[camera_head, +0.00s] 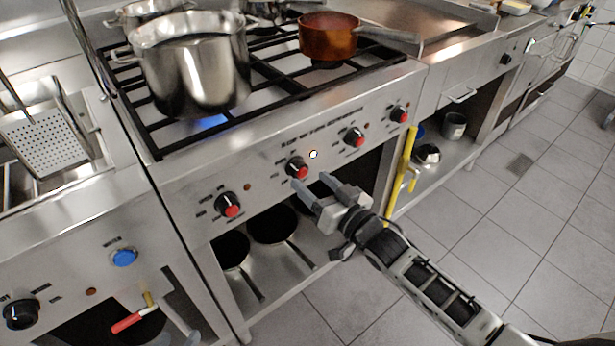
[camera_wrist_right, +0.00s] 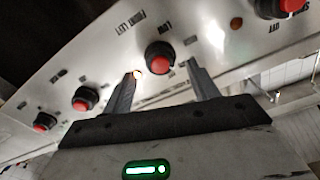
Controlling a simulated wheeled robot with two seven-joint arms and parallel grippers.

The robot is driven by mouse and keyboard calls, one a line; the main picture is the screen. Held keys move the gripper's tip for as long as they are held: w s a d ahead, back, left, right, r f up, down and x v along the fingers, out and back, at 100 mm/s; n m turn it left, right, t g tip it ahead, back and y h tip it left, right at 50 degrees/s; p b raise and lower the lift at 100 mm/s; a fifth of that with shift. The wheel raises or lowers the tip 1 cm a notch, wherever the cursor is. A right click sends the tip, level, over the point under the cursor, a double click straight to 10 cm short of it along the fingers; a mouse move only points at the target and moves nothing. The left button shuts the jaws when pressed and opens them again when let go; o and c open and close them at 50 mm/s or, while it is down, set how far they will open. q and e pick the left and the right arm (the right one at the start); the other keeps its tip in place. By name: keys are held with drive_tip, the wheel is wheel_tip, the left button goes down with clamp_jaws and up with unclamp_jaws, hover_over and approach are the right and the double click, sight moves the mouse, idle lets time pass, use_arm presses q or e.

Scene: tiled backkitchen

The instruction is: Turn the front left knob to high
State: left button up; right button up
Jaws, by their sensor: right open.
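The stove's front panel (camera_head: 330,130) carries a row of several black knobs with red faces. The second knob from the left (camera_head: 297,168) is in front of my right gripper (camera_head: 311,184). In the right wrist view this knob (camera_wrist_right: 160,57) lies between the two spread fingers of the right gripper (camera_wrist_right: 163,70), with "FRONT LEFT" lettering beside it. The gripper is open, and I cannot tell whether the fingers touch the knob. The leftmost stove knob (camera_head: 228,205) is clear of the gripper. My left gripper is not in view.
A steel pot (camera_head: 191,65) stands on the stove grate above a blue glow (camera_head: 210,122). A copper pan (camera_head: 328,36) sits at the back right. Pans (camera_head: 272,226) lie on the shelf below. The tiled floor (camera_head: 530,215) is free.

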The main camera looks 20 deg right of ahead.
sight(298, 169)
drive_tip(key=shift+x, duration=1.45)
drive_tip(key=c, duration=1)
drive_tip(key=shift+n, duration=0.4)
drive_tip(key=n+p, duration=0.1)
drive_tip(key=n, duration=0.2)
drive_tip(key=shift+n, duration=0.4)
drive_tip(key=n, duration=0.5)
drive_tip(key=shift+p, duration=0.4)
